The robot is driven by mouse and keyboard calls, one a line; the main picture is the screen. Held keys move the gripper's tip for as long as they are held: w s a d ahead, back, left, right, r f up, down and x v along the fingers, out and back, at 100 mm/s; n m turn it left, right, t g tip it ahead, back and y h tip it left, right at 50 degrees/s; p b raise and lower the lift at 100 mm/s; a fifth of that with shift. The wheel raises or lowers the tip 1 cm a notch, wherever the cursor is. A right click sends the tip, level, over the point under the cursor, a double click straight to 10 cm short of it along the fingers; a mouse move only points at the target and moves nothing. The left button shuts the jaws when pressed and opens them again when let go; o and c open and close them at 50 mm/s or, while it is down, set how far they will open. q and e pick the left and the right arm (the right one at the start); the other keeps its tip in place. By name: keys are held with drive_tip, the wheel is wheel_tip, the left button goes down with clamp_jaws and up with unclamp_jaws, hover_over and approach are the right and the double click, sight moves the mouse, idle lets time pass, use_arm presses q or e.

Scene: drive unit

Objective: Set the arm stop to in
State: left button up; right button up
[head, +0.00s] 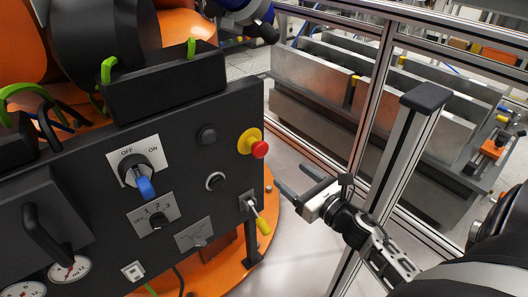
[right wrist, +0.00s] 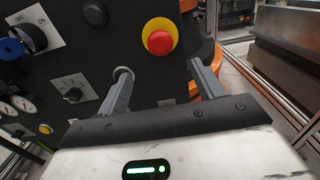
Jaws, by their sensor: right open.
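The arm stop, which I take to be the red mushroom button (head: 260,149) on a yellow round base, sits near the right edge of the dark panel (head: 105,165). In the right wrist view the red button (right wrist: 159,42) shows just beyond and between the fingers. Whether it is in or out I cannot tell. My right gripper (head: 298,180) is open and empty, to the right of and a little below the button, apart from it. Its two fingers (right wrist: 158,67) point toward the panel. My left gripper is not in view.
The panel also carries a blue-handled OFF/ON switch (head: 145,187), a numbered selector (head: 156,220), a yellow-tipped lever (head: 263,224) and gauges (head: 70,270). A metal-framed fence (head: 370,110) stands at the right. Floor shows between panel and fence.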

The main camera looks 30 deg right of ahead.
sight(263, 152)
drive_tip(key=w, duration=0.8)
drive_tip(key=w+a, duration=0.1)
drive_tip(key=w, duration=0.3)
drive_tip(key=shift+w+p, duration=0.2)
drive_tip(key=shift+p, duration=0.2)
